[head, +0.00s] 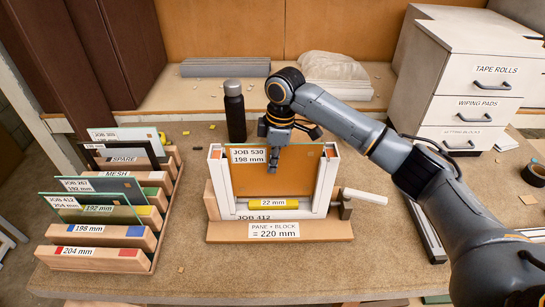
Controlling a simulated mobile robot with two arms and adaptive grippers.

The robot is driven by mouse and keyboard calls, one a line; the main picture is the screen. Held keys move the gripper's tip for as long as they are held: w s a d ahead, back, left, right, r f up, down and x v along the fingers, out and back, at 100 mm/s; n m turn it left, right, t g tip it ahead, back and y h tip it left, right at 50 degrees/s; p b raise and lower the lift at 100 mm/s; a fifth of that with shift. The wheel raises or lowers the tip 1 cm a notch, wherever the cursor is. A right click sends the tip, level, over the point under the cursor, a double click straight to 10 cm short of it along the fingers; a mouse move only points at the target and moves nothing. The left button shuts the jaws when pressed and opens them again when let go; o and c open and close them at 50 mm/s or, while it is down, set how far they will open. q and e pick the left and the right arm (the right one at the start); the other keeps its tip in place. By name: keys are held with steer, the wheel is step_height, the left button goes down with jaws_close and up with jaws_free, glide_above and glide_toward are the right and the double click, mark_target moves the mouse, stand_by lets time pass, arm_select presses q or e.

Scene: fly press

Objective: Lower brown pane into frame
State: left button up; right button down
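The brown pane (300,171), labelled JOB 530, 198 mm, stands upright between the side posts of the white frame (326,187). My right gripper (272,168) points down at the pane's upper middle. One finger shows against the front face; the other is hidden behind the pane, and the gripper looks shut on it. My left gripper is out of view.
A wooden rack (147,262) on the left holds other panes and labelled blocks. A dark bottle (235,112) stands behind the frame. A handle (365,196) sticks out right of the frame. White drawers (470,80) stand back right. The bench front is mostly clear.

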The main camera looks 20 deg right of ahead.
steer(key=shift+f+b, duration=0.4)
steer(key=shift+f, duration=1.35)
steer(key=c, duration=1.4)
jaws_free()
steer(key=shift+c, duration=0.2)
steer(key=shift+s, duration=0.1)
steer(key=r, duration=0.4)
steer(key=d+r, duration=0.1)
steer(key=r, duration=0.7)
steer(key=shift+s+d, duration=0.15)
steer(key=shift+s, duration=0.05)
steer(key=shift+f, duration=0.1)
